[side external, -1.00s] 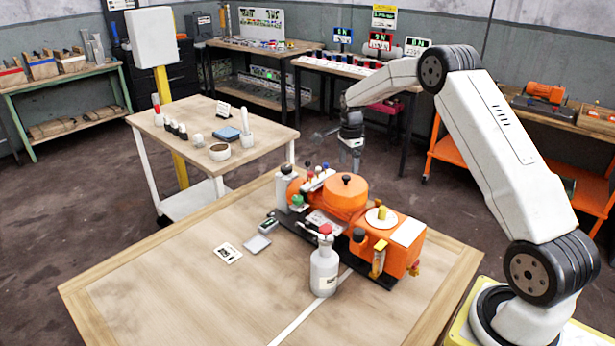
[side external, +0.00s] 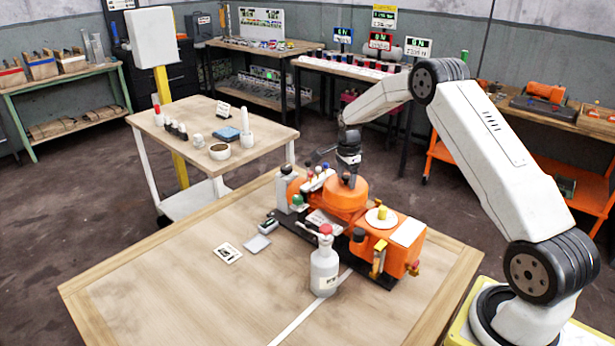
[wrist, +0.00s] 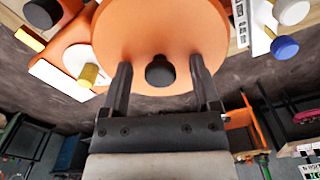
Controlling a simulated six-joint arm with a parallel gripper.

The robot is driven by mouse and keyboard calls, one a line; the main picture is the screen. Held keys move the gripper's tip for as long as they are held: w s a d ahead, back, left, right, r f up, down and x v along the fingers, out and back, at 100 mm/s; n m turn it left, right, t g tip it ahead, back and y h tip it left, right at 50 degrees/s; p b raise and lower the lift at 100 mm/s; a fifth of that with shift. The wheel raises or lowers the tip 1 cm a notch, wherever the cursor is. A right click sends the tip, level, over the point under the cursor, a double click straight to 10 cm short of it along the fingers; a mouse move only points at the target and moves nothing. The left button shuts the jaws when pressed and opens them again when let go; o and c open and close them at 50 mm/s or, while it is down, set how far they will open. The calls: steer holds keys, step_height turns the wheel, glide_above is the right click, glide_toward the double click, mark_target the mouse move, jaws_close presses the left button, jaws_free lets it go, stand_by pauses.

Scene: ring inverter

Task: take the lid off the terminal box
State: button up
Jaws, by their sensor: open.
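The orange round lid (side external: 344,197) sits on top of the orange machine on the wooden table. In the wrist view the lid (wrist: 150,30) fills the upper middle, with a black knob (wrist: 160,71) at its centre. My gripper (side external: 349,179) is directly above the lid, pointing down. In the wrist view my gripper (wrist: 160,72) is open, with one finger on each side of the knob. I cannot tell whether the fingers touch it. In the side view the gripper hides the knob.
A white bottle with a red cap (side external: 324,266) stands in front of the machine. An orange box (side external: 391,250) with a yellow knob (side external: 382,212) is to the right. Coloured knobs (side external: 318,172) and a grey cylinder (side external: 286,186) stand left of the lid. The table's front left is mostly clear.

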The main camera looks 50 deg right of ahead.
mark_target(346, 176)
jaws_close()
steer(key=shift+r, duration=0.15)
steer(key=shift+r, duration=0.5)
step_height(346, 176, up, 2)
steer(key=s+a+r, duration=0.5)
steer(key=s+r, duration=0.4)
steer(key=s, duration=0.4)
steer(key=shift+a+r, duration=0.2)
steer(key=shift+r, duration=0.2)
